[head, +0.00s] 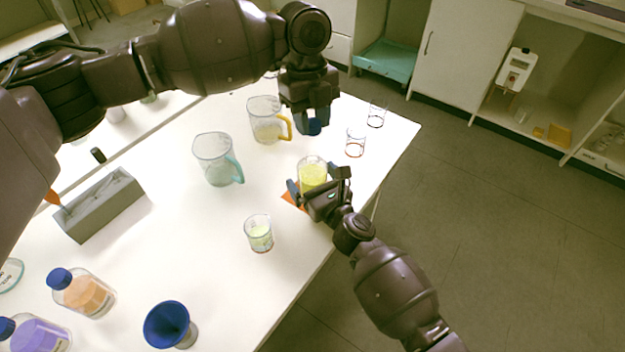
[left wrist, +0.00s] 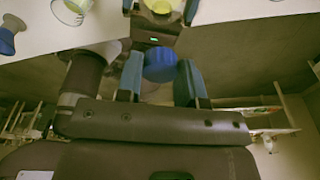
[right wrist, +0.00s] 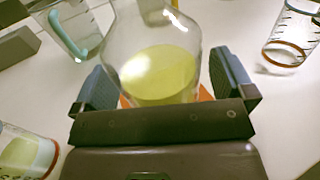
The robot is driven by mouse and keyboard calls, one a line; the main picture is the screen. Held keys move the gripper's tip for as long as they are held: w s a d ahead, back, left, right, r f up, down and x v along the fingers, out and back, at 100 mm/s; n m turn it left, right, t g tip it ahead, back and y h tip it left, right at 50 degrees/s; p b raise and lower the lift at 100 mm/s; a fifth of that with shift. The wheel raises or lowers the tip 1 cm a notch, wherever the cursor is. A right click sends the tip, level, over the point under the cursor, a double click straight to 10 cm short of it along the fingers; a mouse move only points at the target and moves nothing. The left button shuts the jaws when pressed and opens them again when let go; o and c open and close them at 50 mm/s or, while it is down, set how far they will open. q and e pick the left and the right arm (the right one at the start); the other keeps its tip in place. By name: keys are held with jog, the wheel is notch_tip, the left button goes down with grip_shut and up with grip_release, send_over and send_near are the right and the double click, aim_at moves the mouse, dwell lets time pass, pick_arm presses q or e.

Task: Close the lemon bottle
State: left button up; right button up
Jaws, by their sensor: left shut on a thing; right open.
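The lemon bottle (head: 311,171), clear with yellow liquid, stands on an orange mat (head: 290,198) near the table's right edge. In the right wrist view the bottle (right wrist: 158,72) sits between the fingers of my right gripper (right wrist: 165,88). That gripper (head: 318,184) is open around it, with visible gaps at the sides. My left gripper (head: 307,118) is shut on a blue cap (left wrist: 160,65) and holds it in the air, behind the bottle in the head view. The bottle's mouth is cut off in the right wrist view.
A teal-handled jug (head: 213,158) and a yellow-handled jug (head: 264,118) stand left of the bottle. A small beaker (head: 259,235) stands in front, and a red-rimmed glass (head: 355,144) behind right. A blue funnel (head: 168,323) and an orange bottle (head: 84,294) are at the front left.

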jog(key=shift+c, duration=0.3)
jog(key=c, duration=1.3)
pick_arm(q)
jog(key=shift+f, duration=2.5)
pick_arm(e)
jog(key=shift+o, duration=0.2)
pick_arm(q)
jog(key=shift+f, duration=0.9)
jog(key=shift+f, duration=0.5)
